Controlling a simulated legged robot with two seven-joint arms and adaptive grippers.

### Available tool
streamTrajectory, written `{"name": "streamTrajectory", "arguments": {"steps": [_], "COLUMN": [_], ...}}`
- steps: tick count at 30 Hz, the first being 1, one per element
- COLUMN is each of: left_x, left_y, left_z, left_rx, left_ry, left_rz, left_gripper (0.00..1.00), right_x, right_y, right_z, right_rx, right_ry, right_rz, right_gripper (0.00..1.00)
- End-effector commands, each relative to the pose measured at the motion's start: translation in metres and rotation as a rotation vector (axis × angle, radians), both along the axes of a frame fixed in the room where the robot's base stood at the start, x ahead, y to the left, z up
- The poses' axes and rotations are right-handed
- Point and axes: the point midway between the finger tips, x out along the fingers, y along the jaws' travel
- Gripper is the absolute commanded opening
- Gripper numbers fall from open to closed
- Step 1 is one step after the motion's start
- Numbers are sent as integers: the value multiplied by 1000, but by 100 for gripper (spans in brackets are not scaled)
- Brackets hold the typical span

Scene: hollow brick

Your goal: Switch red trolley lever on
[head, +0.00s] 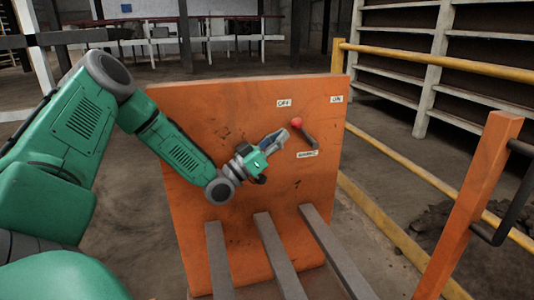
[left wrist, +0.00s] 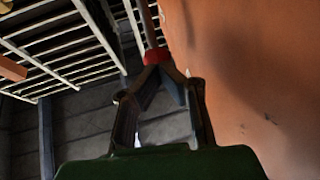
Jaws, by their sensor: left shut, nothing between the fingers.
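The trolley is an orange upright panel (head: 200,120) with an OFF label (head: 284,103) and an ON label (head: 336,99) near its top right. The lever (head: 308,135) has a red knob (head: 296,122) and a dark shaft. In the head view it tilts up and left, with the knob on the OFF side. My left gripper (head: 283,137) is shut and empty, just left of and below the knob. In the left wrist view its closed fingertips (left wrist: 160,72) are right at the red knob (left wrist: 155,56); I cannot tell whether they touch. My right gripper is out of view.
A smaller label (head: 307,154) sits below the lever, its text too small to read. Grey bars (head: 280,258) reach forward from the panel's foot. An orange post (head: 480,185) with a black handle stands at right, near yellow rails (head: 440,60).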

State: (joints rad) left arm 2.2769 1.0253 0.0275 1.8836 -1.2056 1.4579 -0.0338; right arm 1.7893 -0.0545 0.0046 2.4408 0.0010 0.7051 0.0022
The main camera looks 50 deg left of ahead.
Motion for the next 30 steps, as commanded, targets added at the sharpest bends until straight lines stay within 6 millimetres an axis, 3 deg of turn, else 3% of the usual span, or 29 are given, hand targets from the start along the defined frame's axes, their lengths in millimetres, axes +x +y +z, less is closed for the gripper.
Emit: {"name": "streamTrajectory", "arguments": {"steps": [6, 17, 30], "left_x": [13, 14, 17], "left_y": [-4, -5, -7], "left_z": [7, 8, 17], "left_rx": [0, 2, 33], "left_ry": [0, 1, 60], "left_rz": [-1, 0, -1], "left_gripper": [0, 0, 0], "right_x": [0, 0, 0], "right_y": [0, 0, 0], "right_z": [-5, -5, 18], "right_rx": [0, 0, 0], "right_ry": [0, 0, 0], "right_rz": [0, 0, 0], "right_gripper": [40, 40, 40]}}
